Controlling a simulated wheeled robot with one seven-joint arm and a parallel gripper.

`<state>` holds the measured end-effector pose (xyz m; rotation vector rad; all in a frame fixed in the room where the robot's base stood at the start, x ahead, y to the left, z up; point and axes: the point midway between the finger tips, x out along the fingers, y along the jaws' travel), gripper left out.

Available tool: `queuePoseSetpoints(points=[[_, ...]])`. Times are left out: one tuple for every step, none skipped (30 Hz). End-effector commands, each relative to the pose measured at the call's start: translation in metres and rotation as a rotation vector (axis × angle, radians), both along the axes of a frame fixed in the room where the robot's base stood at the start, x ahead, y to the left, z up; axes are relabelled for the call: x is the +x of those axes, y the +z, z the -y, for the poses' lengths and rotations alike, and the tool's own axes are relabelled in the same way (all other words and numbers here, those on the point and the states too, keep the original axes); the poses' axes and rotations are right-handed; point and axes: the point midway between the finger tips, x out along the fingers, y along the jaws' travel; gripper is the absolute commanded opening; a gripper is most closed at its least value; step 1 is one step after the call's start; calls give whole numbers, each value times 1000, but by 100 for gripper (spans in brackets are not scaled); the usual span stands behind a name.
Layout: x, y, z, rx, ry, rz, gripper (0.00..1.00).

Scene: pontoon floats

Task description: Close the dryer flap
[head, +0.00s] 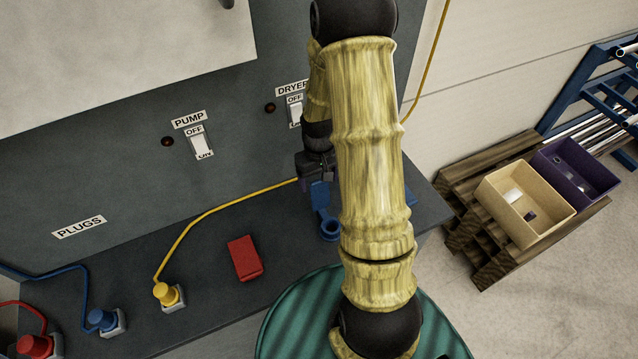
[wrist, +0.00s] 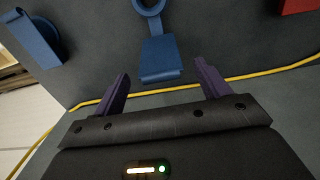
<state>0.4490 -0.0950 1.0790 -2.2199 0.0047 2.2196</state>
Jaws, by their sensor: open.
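A blue fitting with a round ring (head: 330,229) and a flat plate (head: 319,195) stands on the dark bench, partly hidden by my arm. I take the plate to be the dryer flap; it appears raised from the ring. In the wrist view the blue plate (wrist: 158,56) lies ahead, between and beyond my fingertips, with the ring (wrist: 148,6) cut by the top edge. My gripper (wrist: 162,70) is open and empty; no contact with the plate shows. In the head view my gripper (head: 318,168) is just behind the fitting, partly hidden by my arm.
A second blue piece (wrist: 36,38) is at the wrist view's left. A yellow cable (head: 220,207) crosses the bench behind the fitting. A red block (head: 245,258) lies left. The DRYER switch (head: 296,112) is on the panel. A green round surface (head: 290,325) is in front.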

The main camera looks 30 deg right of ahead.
Motion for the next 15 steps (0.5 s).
queuePoseSetpoints(points=[[-1,-6,-1,1,1,-6,75],[-1,-10,-1,1,1,-4,75],[-1,-15,-1,1,1,-5,75],[-1,-18,-1,1,1,-4,75],[-1,-22,-1,1,1,-4,75],[-1,-26,-1,1,1,-4,75],[-1,-28,0,1,1,-3,75],[-1,-31,0,1,1,-3,75],[-1,-33,0,1,1,-3,75],[-1,-35,0,0,1,-3,75],[-1,-36,0,0,1,-2,75],[0,-37,0,0,0,-1,75],[0,-37,0,0,0,0,75],[0,-37,0,0,0,0,75],[0,-38,0,0,0,0,75]])
